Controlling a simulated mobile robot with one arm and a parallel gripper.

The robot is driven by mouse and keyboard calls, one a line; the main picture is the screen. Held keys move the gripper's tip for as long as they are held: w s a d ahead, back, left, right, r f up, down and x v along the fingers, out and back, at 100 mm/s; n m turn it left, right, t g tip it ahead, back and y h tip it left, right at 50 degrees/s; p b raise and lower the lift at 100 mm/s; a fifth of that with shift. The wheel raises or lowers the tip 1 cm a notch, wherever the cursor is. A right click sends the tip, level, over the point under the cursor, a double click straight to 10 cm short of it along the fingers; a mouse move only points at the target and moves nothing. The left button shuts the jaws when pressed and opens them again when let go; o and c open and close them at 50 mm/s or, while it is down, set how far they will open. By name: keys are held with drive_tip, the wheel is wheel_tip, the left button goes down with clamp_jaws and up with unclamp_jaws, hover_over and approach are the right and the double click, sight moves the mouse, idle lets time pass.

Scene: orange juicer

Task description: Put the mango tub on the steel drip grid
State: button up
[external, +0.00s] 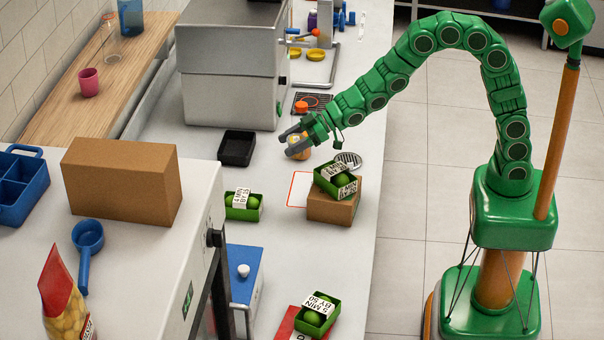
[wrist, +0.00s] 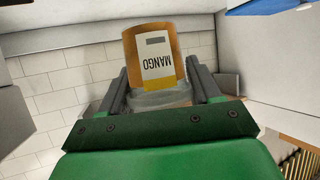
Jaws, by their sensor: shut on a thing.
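The mango tub (wrist: 155,50) has an orange body and a white label reading MANGO, upside down in the wrist view. It shows small and partly covered in the external view (external: 300,148). My gripper (external: 293,143) is shut on it, with a dark finger on each side, and holds it over the counter. A round, slotted steel grid (external: 348,160) lies on the counter to the right of my gripper, behind the raised green box. It is apart from the tub, and its near edge is partly hidden.
A green box of limes (external: 336,184) sits on a cardboard box (external: 333,208) near the grid. A dark rectangular grate (external: 322,98) with an orange item lies behind my gripper. A black tray (external: 237,148) and another green lime box (external: 243,207) are left. A red-outlined square (external: 298,190) is clear.

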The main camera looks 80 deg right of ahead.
drive_tip(key=d, duration=0.8)
drive_tip(key=n+g+y, duration=0.1)
drive_tip(key=n+y, duration=0.1)
hover_over(348, 158)
drive_tip(key=w+a, duration=0.1)
drive_tip(key=a, duration=0.1)
wheel_tip(348, 158, down, 10)
drive_tip(key=shift+w+a+f, duration=0.1)
drive_tip(key=shift+f, duration=2.35)
drive_tip(key=shift+w+a+f, duration=0.1)
drive_tip(key=shift+f, duration=2.35)
drive_tip(key=shift+f, duration=0.15)
drive_tip(key=o, duration=1.1)
drive_tip(key=shift+c, duration=0.2)
